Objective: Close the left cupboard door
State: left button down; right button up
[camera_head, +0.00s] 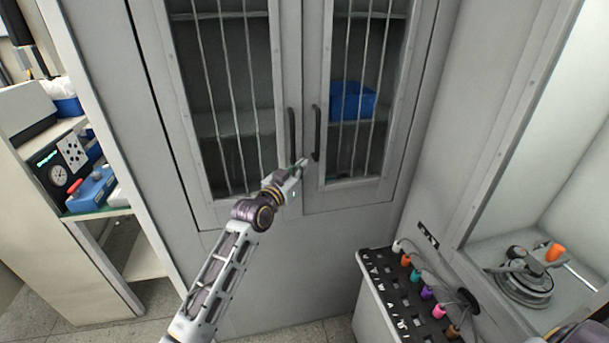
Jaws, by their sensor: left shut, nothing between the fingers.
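The grey cupboard has two barred glass doors side by side. The left cupboard door (289,60) has a dark vertical handle (292,132) near its inner edge. The right cupboard door (422,50) has a matching dark handle (316,132). The left door stands about level with the right one; I cannot tell whether it is fully flush. My left gripper (302,164) is shut and empty, in front of the doors' meeting edges, just below the left handle. I cannot tell whether it touches the door. My right gripper is not in view.
A blue bin (352,100) sits inside behind the right door. A low dark-topped rack (385,285) with several coloured-handled tools stands at lower right. A bay with a round metal device (524,284) is at far right. Shelves with instruments (60,175) stand at left.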

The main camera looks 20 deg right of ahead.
pick_arm(q)
jog(key=shift+w+d, duration=0.3)
jog(key=shift+d, duration=0.05)
jog(key=shift+s, duration=0.1)
dwell(0.5)
